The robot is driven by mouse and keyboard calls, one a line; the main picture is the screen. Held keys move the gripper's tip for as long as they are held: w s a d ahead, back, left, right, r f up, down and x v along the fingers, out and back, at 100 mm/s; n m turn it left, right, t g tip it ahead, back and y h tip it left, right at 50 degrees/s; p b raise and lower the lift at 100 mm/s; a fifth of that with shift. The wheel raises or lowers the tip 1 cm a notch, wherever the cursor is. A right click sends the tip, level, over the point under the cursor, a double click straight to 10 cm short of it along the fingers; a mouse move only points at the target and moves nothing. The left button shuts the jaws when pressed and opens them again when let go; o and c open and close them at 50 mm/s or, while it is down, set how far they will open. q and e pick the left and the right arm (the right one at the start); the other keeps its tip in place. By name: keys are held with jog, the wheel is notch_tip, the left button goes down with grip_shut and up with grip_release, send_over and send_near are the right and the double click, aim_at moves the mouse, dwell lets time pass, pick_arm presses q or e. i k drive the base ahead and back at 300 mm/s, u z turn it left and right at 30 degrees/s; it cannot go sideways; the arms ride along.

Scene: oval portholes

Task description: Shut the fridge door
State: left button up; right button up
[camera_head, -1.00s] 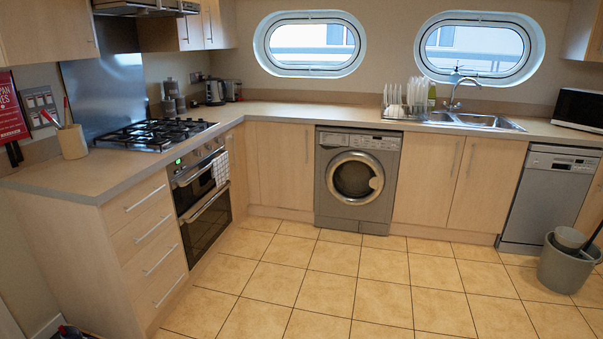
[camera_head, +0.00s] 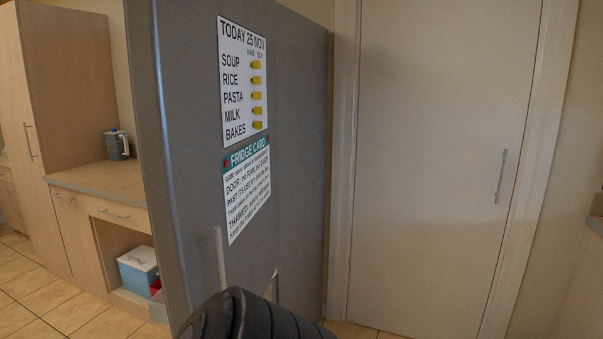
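The grey fridge (camera_head: 295,100) stands close in front of me, left of the middle. Its broad grey face carries a white list sheet (camera_head: 243,80) and a fridge card (camera_head: 247,188). A pale upright handle (camera_head: 220,258) shows low on this face. A narrower grey side shows along the left edge. I see no fridge interior, and I cannot tell from this angle how far the door stands open. Neither of my grippers is in view. A black ribbed shape covers the bottom of the face; I cannot tell whether it is part of my arm.
A closed cream door (camera_head: 430,160) with a long handle is right of the fridge. On the left are a tall wooden cupboard (camera_head: 75,140), a worktop (camera_head: 105,182) with a kettle-like jug (camera_head: 117,145), and a blue-and-white box (camera_head: 138,268) below. Tiled floor shows at lower left.

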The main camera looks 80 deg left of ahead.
aim_at(210, 178)
jog(key=u, duration=2.9)
jog(key=i, duration=0.5)
jog(key=u, duration=1.05)
jog(key=k, duration=1.1)
jog(key=z, duration=1.15)
jog(key=i, duration=0.4)
jog(key=u, duration=0.35)
